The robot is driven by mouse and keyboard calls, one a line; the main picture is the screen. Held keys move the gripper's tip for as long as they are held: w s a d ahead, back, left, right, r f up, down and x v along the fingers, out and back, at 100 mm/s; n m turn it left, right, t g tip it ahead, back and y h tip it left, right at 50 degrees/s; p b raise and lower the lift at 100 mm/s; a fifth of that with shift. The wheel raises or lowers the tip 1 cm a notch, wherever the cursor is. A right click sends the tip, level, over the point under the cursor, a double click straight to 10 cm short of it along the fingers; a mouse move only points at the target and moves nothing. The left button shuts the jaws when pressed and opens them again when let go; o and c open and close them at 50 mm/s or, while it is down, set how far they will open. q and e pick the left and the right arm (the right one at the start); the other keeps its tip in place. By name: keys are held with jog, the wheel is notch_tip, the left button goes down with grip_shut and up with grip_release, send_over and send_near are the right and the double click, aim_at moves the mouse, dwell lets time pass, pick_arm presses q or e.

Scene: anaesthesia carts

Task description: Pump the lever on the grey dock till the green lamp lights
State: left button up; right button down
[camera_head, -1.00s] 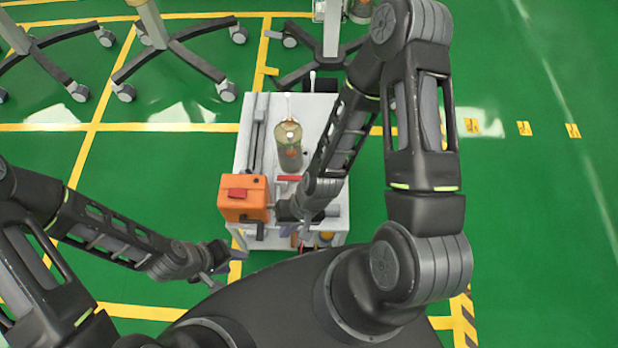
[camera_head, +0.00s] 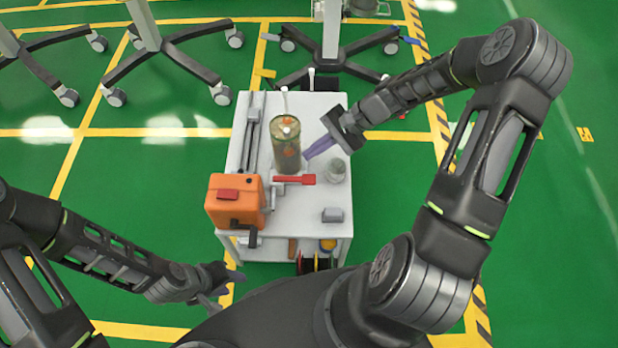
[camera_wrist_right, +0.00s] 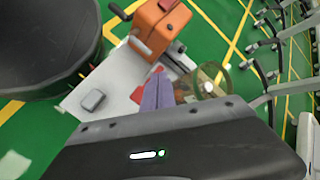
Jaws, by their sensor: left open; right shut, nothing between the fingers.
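A red bar (camera_head: 295,180), possibly the lever, lies across the white cart top beside the orange box. A small grey block (camera_head: 333,215) sits near the cart's front right; I cannot tell whether either belongs to the grey dock. No lit green lamp is discernible on the cart. My right gripper (camera_head: 308,156) is shut and empty, its purple fingers above the cart beside the glass cylinder. In the right wrist view its fingers (camera_wrist_right: 157,80) point toward a red part. My left gripper (camera_head: 224,288) is open and empty, off the cart's front left corner.
The white cart (camera_head: 308,228) carries an orange box (camera_head: 235,200), a tall glass cylinder (camera_head: 287,145), a small clear jar (camera_head: 336,171) and dark rails at the back left. Wheeled stand bases (camera_head: 335,55) stand behind. Green floor is open to the right.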

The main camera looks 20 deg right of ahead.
jog(key=b, duration=0.6)
send_over(312, 178)
notch_tip(312, 178, down, 7)
jog(key=shift+d+f, duration=0.1)
jog(key=shift+f, duration=0.05)
jog(key=shift+f+b, duration=0.3)
jog(key=shift+f, duration=0.45)
jog(key=shift+f, duration=0.1)
dwell(1.0)
jog(key=shift+f, duration=0.3)
jog(key=shift+f+b, duration=1.45)
jog(key=shift+f, duration=0.3)
dwell(1.5)
jog(key=shift+r, duration=0.1)
dwell(0.5)
jog(key=shift+r+p, duration=1.7)
jog(key=shift+r, duration=0.4)
